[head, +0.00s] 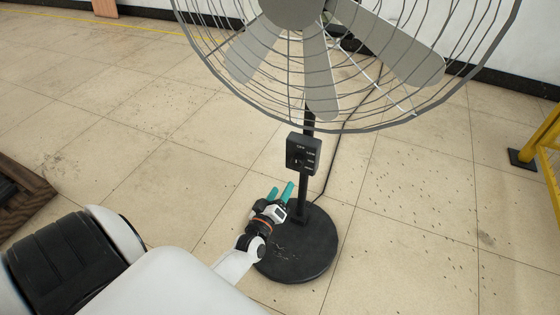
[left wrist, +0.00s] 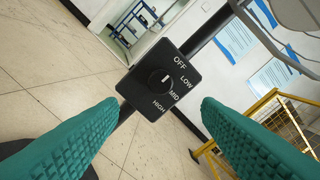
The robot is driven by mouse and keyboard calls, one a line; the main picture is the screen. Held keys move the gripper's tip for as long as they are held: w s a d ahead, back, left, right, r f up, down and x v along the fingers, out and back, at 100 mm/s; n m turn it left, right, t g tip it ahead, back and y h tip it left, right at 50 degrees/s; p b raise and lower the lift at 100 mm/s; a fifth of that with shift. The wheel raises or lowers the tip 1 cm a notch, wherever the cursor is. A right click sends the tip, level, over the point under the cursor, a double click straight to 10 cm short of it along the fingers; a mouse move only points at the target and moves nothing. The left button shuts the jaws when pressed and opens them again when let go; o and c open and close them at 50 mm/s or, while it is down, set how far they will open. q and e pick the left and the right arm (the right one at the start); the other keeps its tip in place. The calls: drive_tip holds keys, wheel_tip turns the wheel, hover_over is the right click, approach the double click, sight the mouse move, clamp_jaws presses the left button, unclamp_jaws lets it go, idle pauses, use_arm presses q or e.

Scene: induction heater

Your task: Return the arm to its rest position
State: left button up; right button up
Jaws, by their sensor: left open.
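My left gripper (head: 281,193) is open and empty, with its teal fingers pointing up toward the fan's control box (head: 303,153). The fingers are apart from the box, a little below it in the head view. In the left wrist view the black control box (left wrist: 150,103) sits beyond and between the two open fingers. Its round knob (left wrist: 160,82) is marked OFF, LOW, MID and HIGH; I cannot tell for sure which setting it points to. My left arm (head: 235,265) reaches in from the lower left. My right gripper is not in view.
The large fan (head: 318,75) stands on a black pole and round black base (head: 300,262), close to my left forearm. A cable runs behind the pole. A yellow frame (head: 550,165) stands at the right edge. Open tiled floor lies on both sides.

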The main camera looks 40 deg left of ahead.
use_arm(q)
drive_tip(key=shift+d, duration=0.1)
idle(0.5)
